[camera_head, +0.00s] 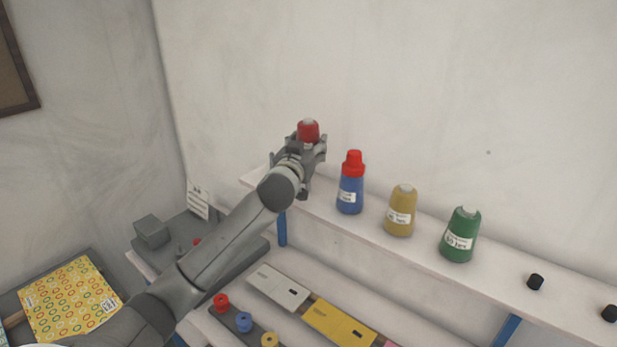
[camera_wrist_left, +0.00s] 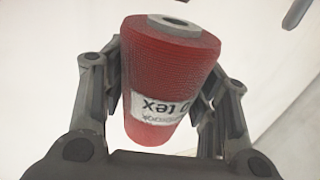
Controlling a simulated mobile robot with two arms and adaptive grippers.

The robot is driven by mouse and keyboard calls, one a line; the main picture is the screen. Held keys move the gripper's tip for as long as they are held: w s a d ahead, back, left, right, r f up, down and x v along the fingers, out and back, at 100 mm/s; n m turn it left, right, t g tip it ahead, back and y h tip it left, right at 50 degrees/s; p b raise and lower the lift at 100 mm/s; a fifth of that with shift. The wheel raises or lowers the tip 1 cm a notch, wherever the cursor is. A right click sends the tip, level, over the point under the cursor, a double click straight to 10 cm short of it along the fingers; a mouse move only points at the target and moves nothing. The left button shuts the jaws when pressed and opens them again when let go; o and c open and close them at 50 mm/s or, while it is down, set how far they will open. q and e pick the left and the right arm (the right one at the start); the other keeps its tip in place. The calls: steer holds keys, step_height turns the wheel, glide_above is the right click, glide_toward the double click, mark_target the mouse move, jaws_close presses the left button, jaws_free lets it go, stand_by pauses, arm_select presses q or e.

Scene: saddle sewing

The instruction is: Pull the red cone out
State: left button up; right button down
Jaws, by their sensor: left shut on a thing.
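The red cone (camera_head: 308,128) is a thread cone with a white label. My left gripper (camera_head: 312,146) is shut on it at the left end of the white shelf. In the left wrist view the red cone (camera_wrist_left: 168,70) sits between the two fingers of the left gripper (camera_wrist_left: 165,95), one on each side. In the head view the gripper hides the cone's lower part, so I cannot tell whether its base touches the shelf. My right gripper is not in view.
A blue cone (camera_head: 350,193) with a red top stands just right of my gripper. A yellow cone (camera_head: 400,213) and a green cone (camera_head: 461,236) stand farther right on the shelf (camera_head: 500,268). Two black pegs (camera_head: 536,281) are bare. Small spools (camera_head: 244,322) lie below.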

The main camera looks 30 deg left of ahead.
mark_target(305, 134)
arm_select(q)
steer(key=shift+r+p, duration=0.35)
steer(key=shift+r, duration=1.7)
